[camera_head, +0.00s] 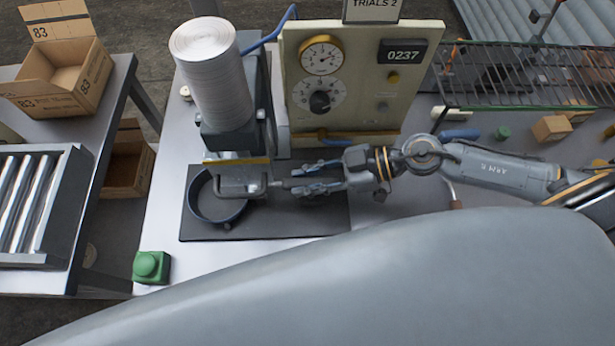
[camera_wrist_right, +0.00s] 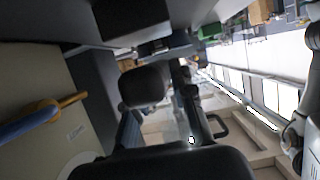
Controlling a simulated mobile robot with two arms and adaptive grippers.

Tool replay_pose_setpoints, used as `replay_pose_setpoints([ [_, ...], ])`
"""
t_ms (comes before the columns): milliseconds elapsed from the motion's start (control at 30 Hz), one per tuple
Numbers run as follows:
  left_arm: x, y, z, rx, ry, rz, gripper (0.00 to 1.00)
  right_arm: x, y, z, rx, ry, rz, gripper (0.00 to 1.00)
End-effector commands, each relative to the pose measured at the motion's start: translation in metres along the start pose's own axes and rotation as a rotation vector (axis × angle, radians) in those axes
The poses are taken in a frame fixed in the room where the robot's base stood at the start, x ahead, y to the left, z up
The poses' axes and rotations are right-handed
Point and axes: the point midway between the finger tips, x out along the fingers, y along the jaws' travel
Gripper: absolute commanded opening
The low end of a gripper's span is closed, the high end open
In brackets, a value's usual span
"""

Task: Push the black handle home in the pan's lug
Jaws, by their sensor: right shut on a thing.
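The dark round pan (camera_head: 193,206) with a bluish rim lies on a black mat (camera_head: 310,218) under the press. A grey bracket-like part crosses over its right side and hides part of the rim and the lug. My right gripper (camera_head: 297,182) is at the pan's right, shut on the handle (camera_head: 281,185), of which only a short thin stretch shows, pointing left at the bracket. I cannot tell whether the handle sits in the lug. In the right wrist view my dark fingers fill the middle and bottom, and the handle is hard to make out. My left gripper is out of view.
A press with a white ribbed cylinder (camera_head: 213,75) stands behind the pan. A cream gauge panel (camera_head: 350,85) rises behind my gripper, with a blue lever (camera_head: 350,140) low on it. A green button box (camera_head: 151,267) sits at the front left corner. A wire rack (camera_head: 520,85) is at right.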

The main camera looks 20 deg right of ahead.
Motion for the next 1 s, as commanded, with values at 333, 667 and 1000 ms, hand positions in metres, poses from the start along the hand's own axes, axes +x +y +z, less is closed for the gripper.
replay_pose_setpoints([
  [333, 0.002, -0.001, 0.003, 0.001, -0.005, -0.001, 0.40, 0.002, 0.000, 0.005, 0.000, 0.000, 0.000, 0.00],
  [667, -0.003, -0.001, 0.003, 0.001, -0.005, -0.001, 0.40, 0.002, 0.000, 0.004, 0.001, 0.000, -0.001, 0.00],
  [1000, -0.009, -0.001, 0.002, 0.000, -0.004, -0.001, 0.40, 0.001, 0.000, 0.005, 0.001, 0.000, 0.000, 0.00],
])
